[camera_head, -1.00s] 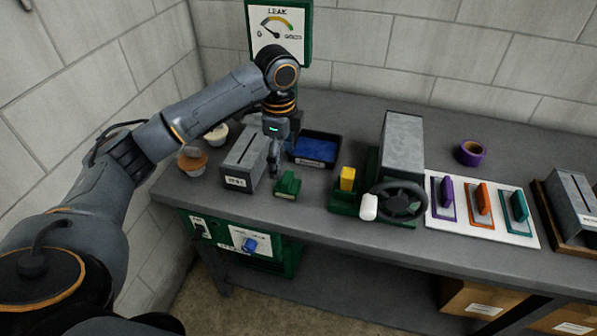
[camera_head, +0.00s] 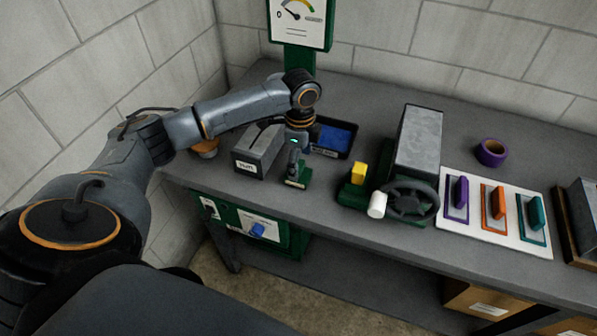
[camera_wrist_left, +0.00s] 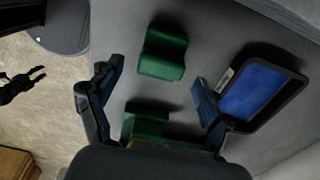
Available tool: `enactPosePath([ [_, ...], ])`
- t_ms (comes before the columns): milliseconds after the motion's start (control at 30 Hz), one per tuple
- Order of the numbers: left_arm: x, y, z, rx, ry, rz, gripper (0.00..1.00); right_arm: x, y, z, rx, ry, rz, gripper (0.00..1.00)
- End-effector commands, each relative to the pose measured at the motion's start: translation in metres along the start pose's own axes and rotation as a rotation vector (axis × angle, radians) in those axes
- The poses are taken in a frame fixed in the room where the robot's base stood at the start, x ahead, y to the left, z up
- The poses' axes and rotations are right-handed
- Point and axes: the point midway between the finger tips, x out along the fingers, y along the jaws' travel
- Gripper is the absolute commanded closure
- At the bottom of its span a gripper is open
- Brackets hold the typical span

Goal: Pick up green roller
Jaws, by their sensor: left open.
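The green roller, a small green piece with a curved, dipped top, lies on the grey bench. It shows in the wrist view (camera_wrist_left: 163,52) and partly hidden behind my gripper in the head view (camera_head: 304,177). My left gripper (camera_head: 294,176) points down over it. In the wrist view, its open fingers (camera_wrist_left: 156,90) are spread to either side, with nothing held between them; the roller appears beyond the fingertips. A dark gripper, likely my right one (camera_wrist_left: 36,76), shows small over the floor; its jaws are unclear.
A black tray with a blue floor (camera_head: 333,138) stands behind the roller. A grey slotted box (camera_head: 262,150) is close on the left. A green-based machine with a yellow block (camera_head: 358,173) and black handwheel (camera_head: 408,201) stands to the right. The bench front between is clear.

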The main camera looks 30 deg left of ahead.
Motion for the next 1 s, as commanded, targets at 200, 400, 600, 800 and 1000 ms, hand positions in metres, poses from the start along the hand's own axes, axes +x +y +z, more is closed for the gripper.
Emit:
enactPosePath([
  [200, 0.03, 0.0, 0.005, 0.0, -0.001, 0.003, 0.21, -0.013, 0.001, -0.01, 0.0, 0.016, 0.001, 0.6],
  [400, 0.038, -0.001, 0.005, 0.0, -0.001, 0.0, 0.21, -0.014, 0.001, -0.003, 0.0, 0.005, 0.0, 0.6],
  [600, 0.038, -0.001, 0.005, 0.0, -0.001, 0.0, 0.37, -0.013, 0.001, 0.002, 0.0, -0.004, 0.001, 0.6],
  [800, 0.038, -0.001, 0.005, 0.0, -0.001, 0.0, 0.78, -0.013, 0.003, 0.002, 0.0, -0.004, 0.004, 0.6],
  [1000, 0.038, -0.001, 0.005, 0.0, -0.001, 0.0, 0.82, -0.013, 0.004, 0.002, 0.0, -0.004, 0.004, 0.6],
])
